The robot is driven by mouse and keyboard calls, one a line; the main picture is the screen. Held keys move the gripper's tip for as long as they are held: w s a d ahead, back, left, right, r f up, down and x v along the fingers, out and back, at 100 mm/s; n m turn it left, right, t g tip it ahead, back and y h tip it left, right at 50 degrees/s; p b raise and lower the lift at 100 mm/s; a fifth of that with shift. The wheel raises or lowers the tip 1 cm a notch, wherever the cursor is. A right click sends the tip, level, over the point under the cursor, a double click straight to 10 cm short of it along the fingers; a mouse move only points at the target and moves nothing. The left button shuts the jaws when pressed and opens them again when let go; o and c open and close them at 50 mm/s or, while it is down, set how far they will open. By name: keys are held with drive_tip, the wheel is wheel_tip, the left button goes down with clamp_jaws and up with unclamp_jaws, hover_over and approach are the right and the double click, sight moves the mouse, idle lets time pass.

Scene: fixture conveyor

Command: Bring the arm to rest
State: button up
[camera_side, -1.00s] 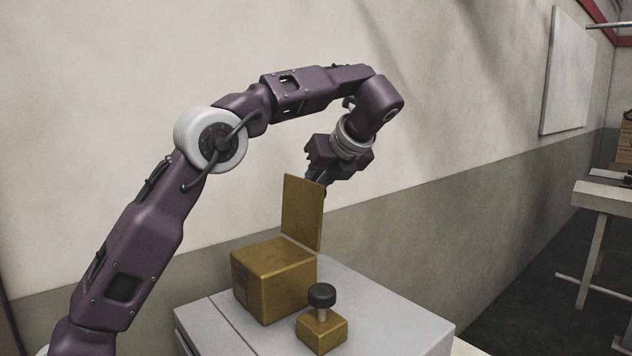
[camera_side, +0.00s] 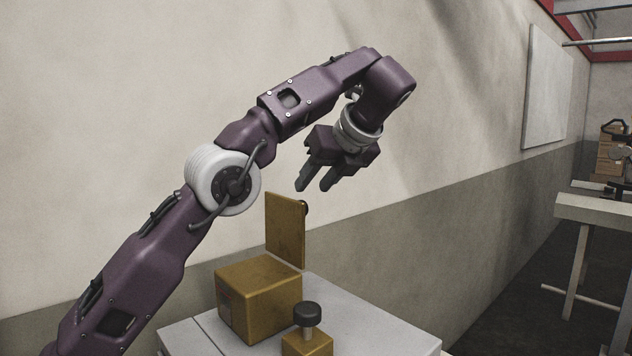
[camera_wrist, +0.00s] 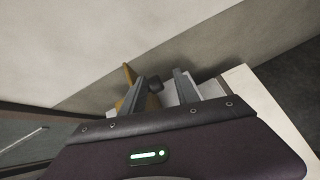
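My gripper (camera_side: 313,188) is in the air above and behind the upright brass-coloured panel (camera_side: 285,230). Its two fingers are apart and nothing is held between them. It also shows in the wrist view (camera_wrist: 160,78), where a dark knob (camera_wrist: 154,84) appears between the fingers, farther off. In the side view that dark knob (camera_side: 304,208) peeks out behind the panel's right edge. The panel stands upright at the back of a brass-coloured box (camera_side: 258,300); the inside of the box cannot be seen.
The box stands on a light grey surface (camera_side: 375,325). A small brass block with a black knob (camera_side: 307,315) stands at its front right. A wall (camera_side: 130,120) runs behind. A white-topped table (camera_side: 595,212) stands far right. The air around my gripper is clear.

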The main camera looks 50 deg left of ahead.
drive_tip(key=shift+r, duration=0.1)
drive_tip(key=s+n, duration=0.1)
drive_tip(key=s+r+n+t+h, duration=0.1)
drive_tip(key=s, duration=0.1)
drive_tip(key=s+n+h, duration=0.1)
drive_tip(key=s, duration=0.1)
drive_tip(key=shift+a+r+t, duration=0.15)
drive_tip(key=shift+r+t, duration=0.1)
drive_tip(key=shift+t, duration=0.15)
drive_tip(key=s+d+f+n+t+h, duration=0.1)
drive_tip(key=s+d+f+n+h, duration=0.2)
drive_tip(key=s+f+n, duration=0.6)
drive_tip(key=s+d+f+n+t+h, duration=0.1)
drive_tip(key=s+d+f+n+h, duration=0.3)
drive_tip(key=s, duration=1.2)
wheel_tip(320, 180, down, 5)
drive_tip(key=d+n, duration=0.2)
drive_tip(key=n, duration=0.3)
drive_tip(key=shift+s+d+h, duration=0.25)
drive_tip(key=shift+s+h, duration=0.05)
